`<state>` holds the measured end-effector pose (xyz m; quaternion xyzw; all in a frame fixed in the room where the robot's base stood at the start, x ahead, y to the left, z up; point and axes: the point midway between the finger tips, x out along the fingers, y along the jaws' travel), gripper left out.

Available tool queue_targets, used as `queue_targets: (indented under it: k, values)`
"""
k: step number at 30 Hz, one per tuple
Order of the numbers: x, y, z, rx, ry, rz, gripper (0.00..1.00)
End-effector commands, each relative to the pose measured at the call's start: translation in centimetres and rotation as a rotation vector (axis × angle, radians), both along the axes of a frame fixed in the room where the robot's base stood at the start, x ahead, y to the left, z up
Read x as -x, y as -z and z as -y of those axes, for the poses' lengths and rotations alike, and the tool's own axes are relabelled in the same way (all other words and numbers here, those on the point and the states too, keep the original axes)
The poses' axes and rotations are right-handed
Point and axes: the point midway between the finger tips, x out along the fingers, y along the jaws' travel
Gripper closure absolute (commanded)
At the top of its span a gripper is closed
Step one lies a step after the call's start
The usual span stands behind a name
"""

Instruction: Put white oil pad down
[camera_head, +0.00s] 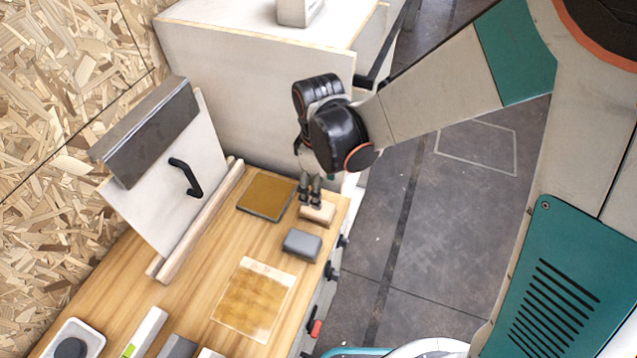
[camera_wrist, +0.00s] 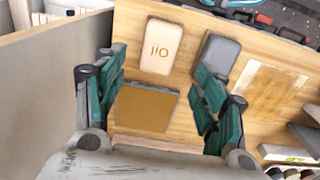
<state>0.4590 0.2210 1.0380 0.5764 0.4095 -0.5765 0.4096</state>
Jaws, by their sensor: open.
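The white oil pad (camera_head: 318,214), an off-white rounded block, lies at the right edge of the wooden workbench (camera_head: 200,290). In the wrist view the pad (camera_wrist: 160,47) lies flat, with "OIL" lettering on its upper face. My gripper (camera_head: 311,197) points down just above the pad in the head view, and its tips partly overlap the pad there. In the wrist view my gripper's (camera_wrist: 162,62) teal fingers are spread wide, with nothing held between them. Contact between fingers and pad cannot be told.
A grey pad (camera_head: 302,244) lies close beside the white one. A brown square plate (camera_head: 267,196) and a stained sheet (camera_head: 254,299) lie on the bench. A tilted white panel with a black handle (camera_head: 187,177) stands at left. A large pale cabinet (camera_head: 250,90) stands behind.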

Motion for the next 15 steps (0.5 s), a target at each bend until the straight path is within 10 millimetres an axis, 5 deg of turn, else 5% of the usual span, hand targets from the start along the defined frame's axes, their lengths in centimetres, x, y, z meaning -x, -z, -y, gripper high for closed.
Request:
queue_targets:
  k: [6,15]
  values:
    - [0.0,-2.0,0.0,0.0,0.0,0.0,0.35]
    - [0.0,-2.2,0.0,0.0,0.0,0.0,0.35]
